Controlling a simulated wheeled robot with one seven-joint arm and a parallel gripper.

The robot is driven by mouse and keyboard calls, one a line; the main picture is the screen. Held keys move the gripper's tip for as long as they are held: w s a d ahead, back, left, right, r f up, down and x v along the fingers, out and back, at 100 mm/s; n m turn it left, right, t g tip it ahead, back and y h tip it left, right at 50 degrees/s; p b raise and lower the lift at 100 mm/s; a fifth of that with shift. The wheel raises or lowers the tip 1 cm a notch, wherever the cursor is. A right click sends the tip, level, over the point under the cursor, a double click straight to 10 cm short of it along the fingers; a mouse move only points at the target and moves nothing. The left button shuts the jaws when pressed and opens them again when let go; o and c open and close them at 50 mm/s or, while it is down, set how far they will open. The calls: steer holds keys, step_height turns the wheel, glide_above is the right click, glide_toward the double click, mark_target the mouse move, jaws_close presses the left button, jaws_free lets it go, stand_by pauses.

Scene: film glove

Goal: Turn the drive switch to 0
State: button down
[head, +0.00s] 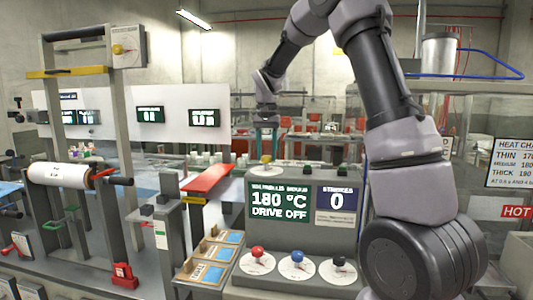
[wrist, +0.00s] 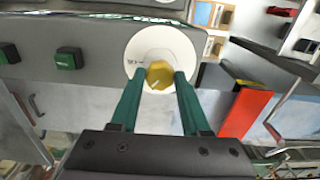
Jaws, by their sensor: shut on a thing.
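A yellow knob (head: 266,160) on a round white dial (head: 267,171) sits on top of the grey console (head: 352,192). My gripper (head: 266,135) reaches down to it from above. In the wrist view the two green fingers (wrist: 157,82) are shut on the yellow knob (wrist: 159,72), one on each side. The white dial (wrist: 143,43) shows around the knob, with small dark marks at its upper left. I cannot read them, and the fingers hide part of the dial. The console's screen (head: 280,203) reads 180 °C and DRIVE OFF.
Red, blue and black knobs (head: 297,257) stand on white dials at the console's front. A counter display (head: 337,203) reads STROKES 0. Two dark green buttons (wrist: 69,58) are near the dial. A red plate (head: 209,179) lies left of the console.

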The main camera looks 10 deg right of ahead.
mark_target(267, 156)
steer(key=n, duration=0.3)
steer(key=shift+n, duration=2.2)
steer(key=shift+c, duration=1.9)
jaws_free()
steer(key=shift+r, duration=0.1)
step_height(267, 156, up, 11)
